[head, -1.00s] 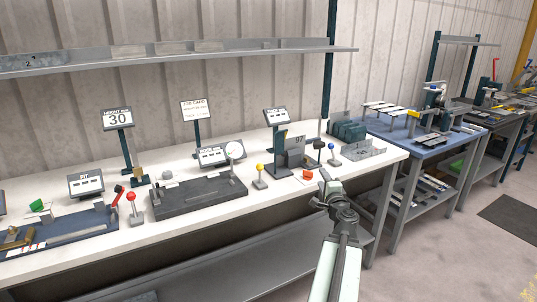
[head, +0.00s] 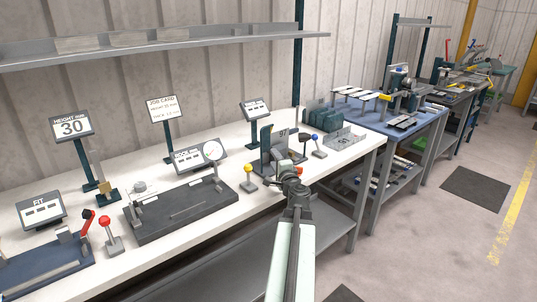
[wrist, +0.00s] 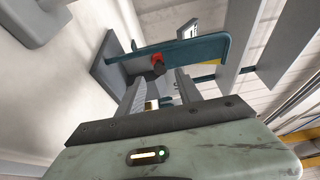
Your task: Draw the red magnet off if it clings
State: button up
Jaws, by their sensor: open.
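The red magnet (wrist: 157,58), a small red piece with a dark end, shows in the wrist view against a teal upright (wrist: 197,50) on a dark grey base plate (wrist: 103,62). It appears to touch the teal part, but I cannot tell how firmly it is attached. My gripper (wrist: 160,80) is open, its two fingers pointing toward the magnet with nothing between their tips. The magnet is hidden there.
A yellow-knobbed post (head: 248,172) stands left of my gripper and a blue-knobbed post (head: 317,141) right of it. A dark fixture with a dial (head: 180,208) lies further left. A grey tray (head: 345,139) and teal box (head: 323,118) stand at right.

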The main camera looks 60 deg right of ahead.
aim_at(267, 149)
jog(key=x, duration=0.5)
jog(key=shift+w+d, duration=0.2)
jog(key=shift+w, duration=0.05)
grip_shut()
dwell(1.0)
